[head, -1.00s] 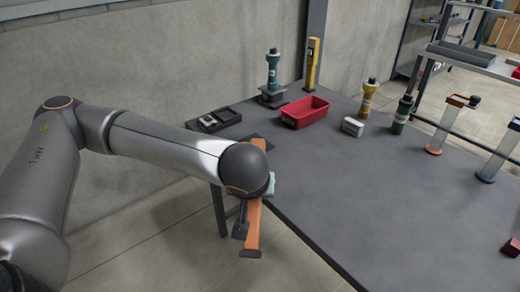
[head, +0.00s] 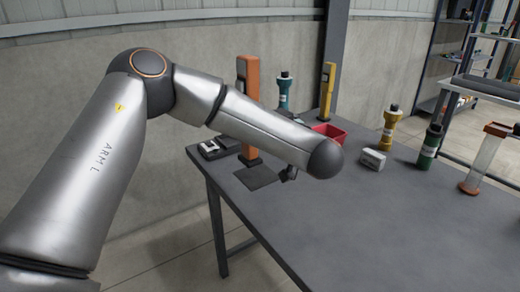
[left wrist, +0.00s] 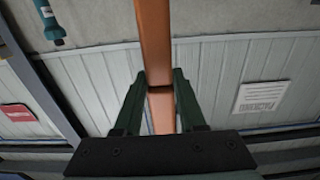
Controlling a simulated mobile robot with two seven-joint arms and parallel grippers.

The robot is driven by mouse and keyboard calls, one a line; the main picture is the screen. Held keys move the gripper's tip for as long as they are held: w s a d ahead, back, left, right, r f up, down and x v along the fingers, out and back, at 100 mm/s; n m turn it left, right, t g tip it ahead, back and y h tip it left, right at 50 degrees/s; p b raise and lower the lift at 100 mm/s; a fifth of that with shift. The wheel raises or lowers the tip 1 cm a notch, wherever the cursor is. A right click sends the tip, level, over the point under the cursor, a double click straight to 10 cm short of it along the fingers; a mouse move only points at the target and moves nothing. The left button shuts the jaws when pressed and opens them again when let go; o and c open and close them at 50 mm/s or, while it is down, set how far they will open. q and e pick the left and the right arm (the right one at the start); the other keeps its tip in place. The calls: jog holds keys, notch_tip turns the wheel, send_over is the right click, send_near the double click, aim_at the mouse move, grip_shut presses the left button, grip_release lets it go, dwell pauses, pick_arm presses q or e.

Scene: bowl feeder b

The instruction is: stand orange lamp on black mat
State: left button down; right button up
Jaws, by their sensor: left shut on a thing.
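The orange lamp (head: 248,78) stands upright in the head view, partly behind my left arm. Its lower end shows below the arm, at the back edge of the black mat (head: 264,179). I cannot tell whether the lamp touches the mat or hangs just above it. My left gripper (left wrist: 161,88) is shut on the lamp's orange post (left wrist: 155,45) in the left wrist view. In the head view the gripper is mostly hidden by the arm. My right gripper is not in view.
A black tray (head: 233,143) lies left of the mat. Behind the arm are a teal bottle-shaped thing (head: 284,90), a yellow post (head: 327,92) and a red bin (head: 332,132). A white box (head: 373,159), yellow lamp (head: 390,125) and green lamp (head: 430,147) stand right. The table's front is clear.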

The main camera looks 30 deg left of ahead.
pick_arm(q)
jog(key=w+a+f+b, duration=0.2)
jog(key=w+a+f, duration=0.2)
jog(key=w+f, duration=0.5)
notch_tip(320, 180, down, 2)
jog(key=shift+w+f+b, duration=0.15)
jog(key=shift+w+b, duration=0.05)
jog(key=shift+b, duration=0.1)
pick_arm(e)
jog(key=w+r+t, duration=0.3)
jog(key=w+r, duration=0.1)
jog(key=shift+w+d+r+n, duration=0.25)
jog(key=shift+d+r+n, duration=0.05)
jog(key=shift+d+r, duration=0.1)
pick_arm(q)
jog(key=shift+a, duration=0.1)
jog(key=shift+c, duration=2.4)
grip_release()
jog(key=shift+f, duration=0.1)
